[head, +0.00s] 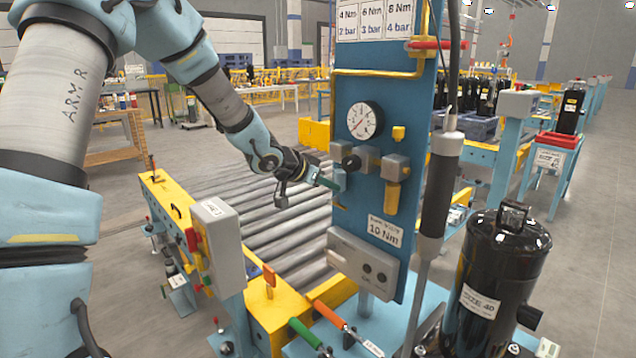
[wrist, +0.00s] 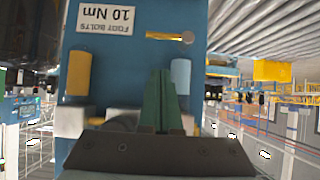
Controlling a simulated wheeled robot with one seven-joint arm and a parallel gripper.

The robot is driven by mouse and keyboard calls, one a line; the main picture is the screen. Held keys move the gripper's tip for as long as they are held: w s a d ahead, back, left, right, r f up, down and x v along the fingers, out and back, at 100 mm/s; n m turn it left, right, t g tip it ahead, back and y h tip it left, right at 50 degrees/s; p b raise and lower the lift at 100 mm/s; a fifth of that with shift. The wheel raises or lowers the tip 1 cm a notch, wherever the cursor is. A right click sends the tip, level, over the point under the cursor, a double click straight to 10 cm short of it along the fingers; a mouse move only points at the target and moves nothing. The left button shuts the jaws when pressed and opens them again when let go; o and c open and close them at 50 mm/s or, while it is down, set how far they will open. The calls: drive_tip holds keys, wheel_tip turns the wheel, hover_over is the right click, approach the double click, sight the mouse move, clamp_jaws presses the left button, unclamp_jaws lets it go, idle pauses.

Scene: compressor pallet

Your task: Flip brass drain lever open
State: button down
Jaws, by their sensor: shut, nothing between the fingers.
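The brass drain lever (wrist: 165,36) shows in the wrist view as a short yellow bar lying nearly level, with a round grey end at its right. In the head view only a small yellow bit of the lever (head: 340,207) shows at the panel's left edge, below a light blue bowl (head: 339,179). My gripper (head: 327,182) is at the panel's left side, by that bowl. In the wrist view its green fingers (wrist: 160,74) are together and empty, pointing toward the lever with a gap between. The light blue bowl (wrist: 180,76) is just right of the fingers there.
The blue panel (head: 413,185) carries a gauge (head: 365,120), grey blocks, a yellow bowl (head: 392,198) and a 10 Nm label (head: 384,231). A grey hanging tool (head: 440,185) and a black compressor (head: 502,265) stand to its right. The roller conveyor (head: 285,225) runs behind my gripper.

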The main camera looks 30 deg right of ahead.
sight(334, 200)
drive_tip(key=shift+w+d+f, duration=0.1)
drive_tip(key=shift+d+f, duration=0.1)
drive_tip(key=shift+f, duration=0.5)
drive_tip(key=shift+d+f, duration=0.25)
drive_tip(key=shift+f, duration=0.5)
drive_tip(key=shift+w+d+f, duration=0.1)
drive_tip(key=shift+d+f, duration=0.1)
drive_tip(key=shift+f, duration=0.5)
drive_tip(key=shift+f+b, duration=0.15)
drive_tip(key=shift+b, duration=0.55)
drive_tip(key=shift+s+t+b, duration=0.1)
drive_tip(key=shift+t+b, duration=0.2)
drive_tip(key=shift+b, duration=0.1)
